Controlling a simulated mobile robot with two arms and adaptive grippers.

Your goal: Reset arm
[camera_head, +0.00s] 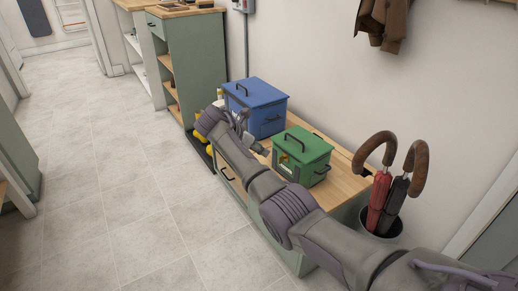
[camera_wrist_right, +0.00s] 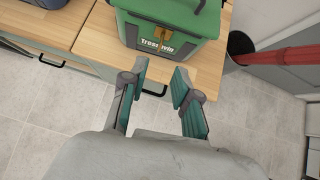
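My right arm reaches from the lower right of the head view, over the front of a low wooden-topped cabinet (camera_head: 338,160). My right gripper (camera_head: 246,132) is near the front edge of the cabinet top, by the blue and green boxes. In the right wrist view my right gripper (camera_wrist_right: 160,82) is open, with two separated fingers and nothing between them. The green box (camera_head: 305,150) is just beyond the fingertips and also shows in the wrist view (camera_wrist_right: 138,29); it is apart from them. My left gripper is not in view.
A lidded blue box (camera_head: 262,98) stands behind the green one. A bin (camera_head: 386,228) with red and black umbrellas stands to the right. A green shelf unit (camera_head: 197,62) is at the back, with yellow items on the floor nearby. Tiled floor (camera_head: 110,190) is open on the left.

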